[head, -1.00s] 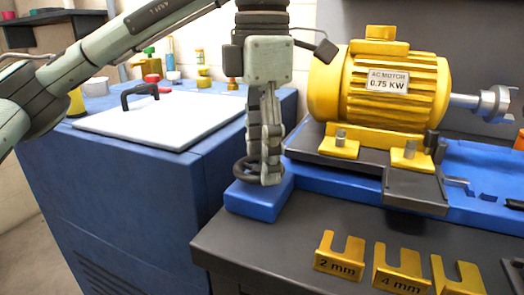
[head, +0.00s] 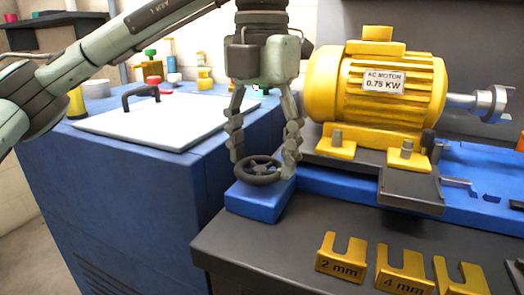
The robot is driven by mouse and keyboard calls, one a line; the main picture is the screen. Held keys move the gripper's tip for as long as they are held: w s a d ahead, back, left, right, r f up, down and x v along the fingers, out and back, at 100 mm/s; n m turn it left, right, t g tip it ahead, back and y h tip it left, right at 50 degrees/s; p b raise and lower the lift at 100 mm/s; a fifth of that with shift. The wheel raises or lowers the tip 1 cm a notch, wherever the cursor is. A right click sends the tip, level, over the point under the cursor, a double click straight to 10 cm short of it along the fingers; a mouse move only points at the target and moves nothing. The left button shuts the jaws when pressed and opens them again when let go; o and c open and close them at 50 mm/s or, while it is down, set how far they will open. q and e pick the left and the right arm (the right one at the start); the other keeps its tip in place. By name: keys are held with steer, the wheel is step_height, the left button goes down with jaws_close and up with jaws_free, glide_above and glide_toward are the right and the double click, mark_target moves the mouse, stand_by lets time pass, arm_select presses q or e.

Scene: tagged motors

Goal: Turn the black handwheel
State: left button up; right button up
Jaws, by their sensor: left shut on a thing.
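The black handwheel (head: 258,180) lies flat on top of a blue block (head: 255,204) at the left end of the dark bench. My left gripper (head: 264,170) points straight down over it, one finger at the wheel's left side and one at its right side, shut on its rim. The wheel's spokes and hub show between the fingers. The right gripper is not in view.
A yellow AC motor (head: 380,95) stands just right of my left gripper on a blue base (head: 470,205). Yellow slotted shims (head: 341,258) lie at the bench front. A blue cabinet (head: 120,200) with a white lid (head: 150,122) stands left.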

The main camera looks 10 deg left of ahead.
mark_target(261, 164)
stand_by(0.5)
arm_select(q)
steer(key=o, duration=1.1)
steer(key=shift+r, duration=0.15)
step_height(261, 164, up, 12)
steer(key=shift+f, duration=0.1)
